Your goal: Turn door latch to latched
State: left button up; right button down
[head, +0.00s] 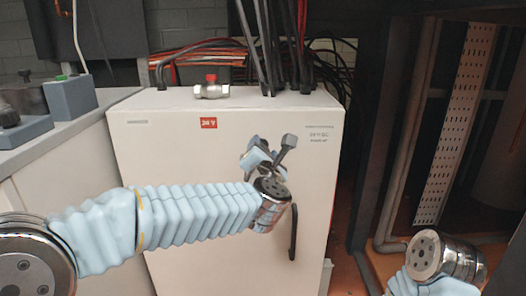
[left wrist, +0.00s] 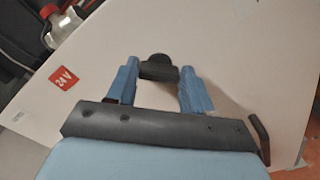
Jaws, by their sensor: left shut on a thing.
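The door latch (left wrist: 158,68) is a small dark piece on the front of a white cabinet door (head: 180,170). In the left wrist view it sits between the tips of my two blue fingers, lying roughly across the gap. My left gripper (head: 265,152) is at the upper right part of the door and is shut on the latch. In the head view the gripper hides most of the latch, so its exact angle is unclear there. My right arm's end shows at the lower right, but its gripper is out of view.
A black bar handle (head: 293,232) stands on the door below my left gripper; it also shows in the left wrist view (left wrist: 260,140). A red 24 V label (head: 208,123) is on the door. A red-handled valve (head: 211,88) and black cables (head: 270,50) are on top.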

pick_arm(q)
jog(key=shift+d+f+m+p, duration=0.1)
jog(key=shift+m+p, duration=0.55)
jog(key=shift+m, duration=1.6)
jog(key=shift+f+m+p, duration=0.1)
jog(key=shift+m+p, duration=0.55)
jog(key=shift+m, duration=1.6)
jog(key=o, duration=1)
jog(key=shift+o, duration=0.2)
jog(key=s, duration=1.4)
jog(key=shift+b, duration=0.35)
jog(key=shift+w+f, duration=0.1)
jog(key=shift+w, duration=0.05)
